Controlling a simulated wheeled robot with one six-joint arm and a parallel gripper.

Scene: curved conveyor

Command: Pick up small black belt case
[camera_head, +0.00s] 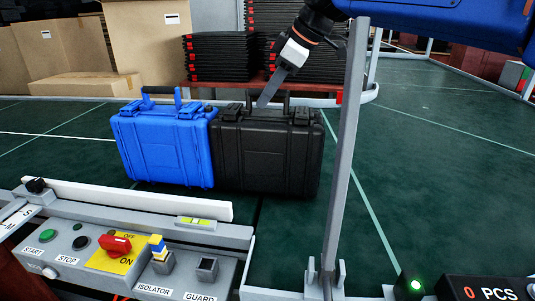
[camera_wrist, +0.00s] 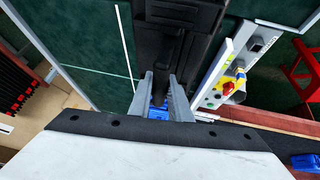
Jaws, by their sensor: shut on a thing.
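The small black belt case (camera_head: 266,158) stands upright on the green conveyor belt in the head view, beside a blue case of similar shape (camera_head: 165,145). My gripper (camera_head: 268,98) comes down from the upper right to the top of the black case, at its handle. In the wrist view my gripper (camera_wrist: 160,92) has its two fingers on either side of the handle of the black case (camera_wrist: 180,20), shut on it. A bit of blue shows between the fingers there. The fingertips are partly hidden by the case top in the head view.
A grey post (camera_head: 345,150) rises right of the black case, close to my arm. A control panel (camera_head: 130,262) with buttons and a low white rail (camera_head: 125,198) lie in front. The belt to the right is clear.

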